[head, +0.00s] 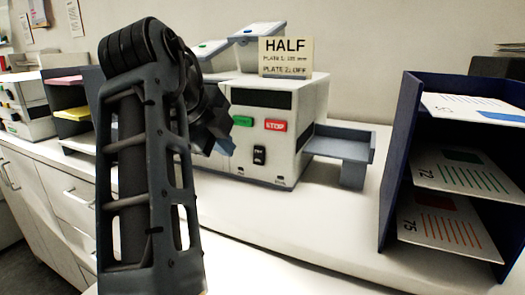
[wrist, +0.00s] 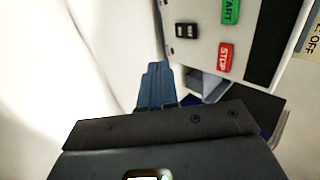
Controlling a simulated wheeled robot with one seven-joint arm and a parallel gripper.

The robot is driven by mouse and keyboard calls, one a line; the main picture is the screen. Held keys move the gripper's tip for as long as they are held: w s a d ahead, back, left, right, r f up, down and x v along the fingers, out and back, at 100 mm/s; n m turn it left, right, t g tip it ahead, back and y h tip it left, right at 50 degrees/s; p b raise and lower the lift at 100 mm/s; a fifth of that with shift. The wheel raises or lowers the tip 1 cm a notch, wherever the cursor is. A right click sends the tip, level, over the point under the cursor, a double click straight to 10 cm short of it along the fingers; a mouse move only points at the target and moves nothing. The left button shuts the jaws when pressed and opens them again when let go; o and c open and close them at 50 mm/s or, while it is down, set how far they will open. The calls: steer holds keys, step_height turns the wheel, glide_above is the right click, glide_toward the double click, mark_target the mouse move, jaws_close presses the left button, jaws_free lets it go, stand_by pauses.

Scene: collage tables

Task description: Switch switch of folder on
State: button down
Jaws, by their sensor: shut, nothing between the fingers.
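The folder (head: 285,165) is a white and grey box with a dark display on its front, standing on the counter. Its black rocker switch (head: 259,155) is below the red STOP button (head: 275,125) and the green START button (head: 242,121). I cannot tell which side of the rocker is pressed. The switch also shows in the wrist view (wrist: 186,30), just up and right of my gripper's fingertips (wrist: 156,68). The blue-grey fingers are shut together and empty, and look apart from the switch.
A sign reading HALF (head: 285,58) stands on top of the folder. A grey tray (head: 345,146) sticks out on its right. A dark blue shelf (head: 400,150) with printed sheets stands at the right. The counter (head: 330,215) in front of the folder is clear.

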mark_target(259, 156)
steer(key=shift+w+r, duration=0.1)
steer(key=shift+w, duration=0.05)
steer(key=b+x, duration=0.4)
steer(key=x, duration=0.5)
steer(key=shift+f, duration=0.3)
steer(key=w, duration=0.1)
steer(key=w+d, duration=0.1)
steer(key=w, duration=0.1)
steer(key=shift+w+d+f+b, duration=0.1)
steer(key=shift+w+f+b, duration=0.05)
steer(key=shift+f+b, duration=0.15)
steer(key=shift+w+d, duration=0.2)
steer(key=shift+w, duration=0.35)
steer(key=shift+f, duration=0.1)
